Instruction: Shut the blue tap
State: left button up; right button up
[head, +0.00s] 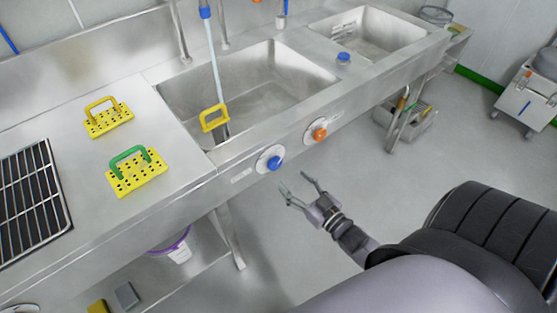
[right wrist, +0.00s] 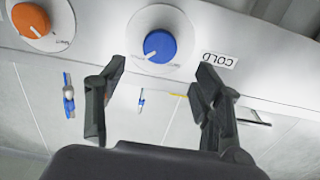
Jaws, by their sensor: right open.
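The blue tap (head: 275,163) is a round blue knob on a white dial on the front panel of the steel sink unit. In the right wrist view the blue knob (right wrist: 159,46) sits ahead of my right gripper, between the lines of its fingers, with a "COLD" label beside it. My right gripper (head: 299,189) is open and empty, a short way in front of the knob and apart from it. Its two fingers also show in the right wrist view (right wrist: 155,85). My left gripper is not in view.
An orange knob (head: 319,134) is on the same panel, to the right of the blue one. Perforated yellow blocks (head: 137,182) lie on the worktop. Floor before the panel is clear.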

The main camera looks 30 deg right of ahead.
aim_at(277, 165)
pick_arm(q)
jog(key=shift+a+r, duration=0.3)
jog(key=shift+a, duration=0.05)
pick_arm(e)
jog(key=w, duration=0.8)
jog(key=shift+a, duration=0.3)
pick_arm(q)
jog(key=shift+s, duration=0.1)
pick_arm(e)
jog(key=c, duration=1.1)
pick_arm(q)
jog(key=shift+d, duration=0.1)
pick_arm(e)
jog(key=shift+c, duration=0.2)
